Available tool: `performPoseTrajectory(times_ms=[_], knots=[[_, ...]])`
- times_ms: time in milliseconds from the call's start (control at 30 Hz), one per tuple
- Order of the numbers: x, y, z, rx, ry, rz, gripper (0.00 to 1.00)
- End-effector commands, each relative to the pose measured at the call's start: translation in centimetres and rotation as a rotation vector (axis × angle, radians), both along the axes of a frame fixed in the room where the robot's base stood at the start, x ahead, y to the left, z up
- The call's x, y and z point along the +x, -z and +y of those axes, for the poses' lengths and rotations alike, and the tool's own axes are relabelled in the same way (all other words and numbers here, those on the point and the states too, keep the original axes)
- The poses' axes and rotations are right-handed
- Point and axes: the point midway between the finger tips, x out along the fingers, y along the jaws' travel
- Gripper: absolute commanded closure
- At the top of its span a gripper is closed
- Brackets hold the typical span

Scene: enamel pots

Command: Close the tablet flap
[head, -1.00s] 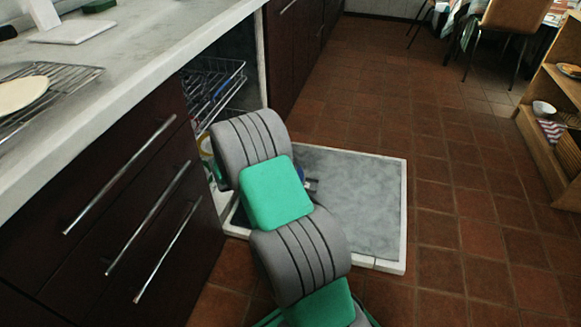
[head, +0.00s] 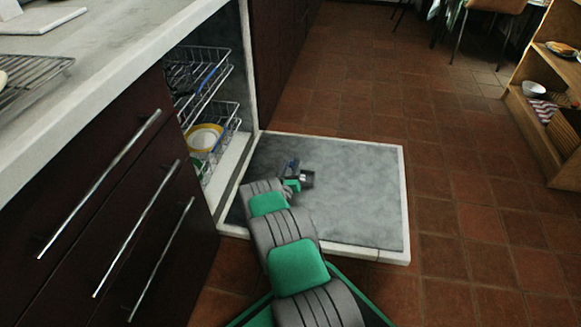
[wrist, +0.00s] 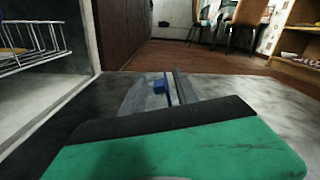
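The dishwasher door (head: 360,190) lies folded down flat, its grey inner face up. A small blue part (head: 293,165), which looks like the tablet flap, stands up on the door just beyond my gripper (head: 300,182). In the wrist view the blue part (wrist: 160,85) shows ahead of the green and black gripper body, close to narrow grey pieces (wrist: 180,88). I cannot tell which grey pieces are fingers and which belong to the dispenser. My gripper is low over the door; contact with the flap and its finger opening are unclear.
The open dishwasher has an upper rack (head: 195,75) and a lower rack (head: 215,125) holding a yellow-rimmed dish (head: 204,138). Dark drawers with long handles (head: 100,180) stand at left. The tiled floor (head: 460,180) right of the door is clear; a wooden shelf (head: 550,130) stands beyond.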

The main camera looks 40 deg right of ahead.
Motion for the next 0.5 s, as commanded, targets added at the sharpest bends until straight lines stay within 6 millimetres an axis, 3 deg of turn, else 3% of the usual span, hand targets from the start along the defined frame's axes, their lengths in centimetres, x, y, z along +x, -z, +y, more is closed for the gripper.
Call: performPoseTrajectory(times_ms=[333,500], knots=[[0.89,-0.06,-0.63,0.001,-0.005,0.000,0.64],[0.86,-0.05,-0.62,0.002,-0.005,0.000,0.77]])
